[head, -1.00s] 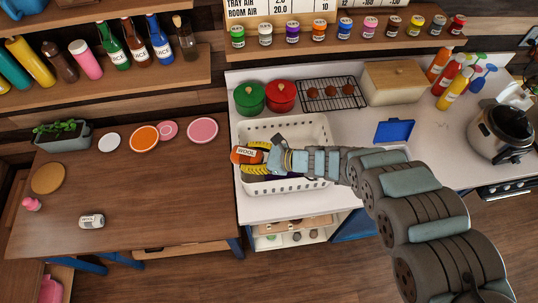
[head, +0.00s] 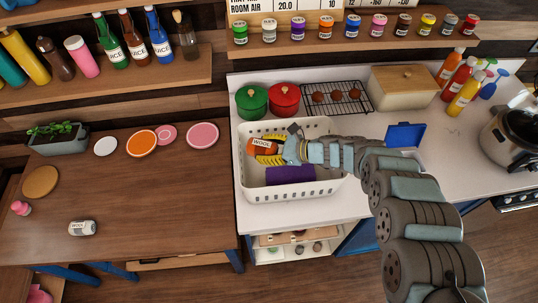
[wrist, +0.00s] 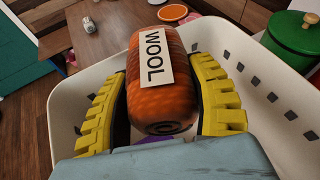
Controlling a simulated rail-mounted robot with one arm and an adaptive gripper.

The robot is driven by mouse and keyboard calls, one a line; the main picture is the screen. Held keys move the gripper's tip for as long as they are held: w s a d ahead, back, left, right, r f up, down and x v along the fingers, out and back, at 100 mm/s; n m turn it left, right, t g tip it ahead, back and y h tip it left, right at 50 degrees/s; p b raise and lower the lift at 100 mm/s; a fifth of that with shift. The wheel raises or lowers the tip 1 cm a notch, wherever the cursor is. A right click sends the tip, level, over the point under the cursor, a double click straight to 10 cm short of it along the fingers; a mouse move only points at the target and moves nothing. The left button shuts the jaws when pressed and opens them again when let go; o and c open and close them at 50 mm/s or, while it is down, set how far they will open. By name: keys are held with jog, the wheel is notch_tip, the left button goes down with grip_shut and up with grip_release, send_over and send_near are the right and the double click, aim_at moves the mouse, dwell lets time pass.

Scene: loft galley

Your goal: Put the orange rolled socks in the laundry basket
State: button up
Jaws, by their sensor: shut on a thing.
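The orange rolled socks (head: 263,146) carry a white WOOL label. They also show in the wrist view (wrist: 158,97), between the yellow ridged fingers of my gripper (wrist: 160,100). My gripper (head: 268,152) is shut on the socks and holds them over the inside of the white laundry basket (head: 290,191), near its back left part. The basket's slotted wall also shows in the wrist view (wrist: 68,115). A purple item (head: 290,175) lies in the basket, to the front of my gripper. Whether the socks touch anything in the basket I cannot tell.
Green (head: 252,101) and red (head: 285,99) pots, a wire rack (head: 335,97) and a bread box (head: 404,87) stand behind the basket. A blue-lidded box (head: 404,135) is to its right. Another WOOL-labelled roll (head: 82,228) lies on the wooden table (head: 165,200) at left.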

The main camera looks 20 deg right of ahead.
aim_at(268, 148)
jog(key=shift+w+d+f+b, duration=0.35)
jog(key=shift+d+f, duration=0.05)
jog(key=shift+f, duration=0.7)
jog(key=shift+w+d+f+b, duration=0.3)
jog(key=shift+d+f, duration=0.1)
jog(key=shift+f, duration=0.7)
jog(key=shift+w+d+f+b, duration=0.35)
jog(key=shift+d+f, duration=0.05)
jog(key=shift+f, duration=0.7)
jog(key=shift+f, duration=0.4)
jog(key=o, duration=1.1)
jog(key=shift+o, duration=0.3)
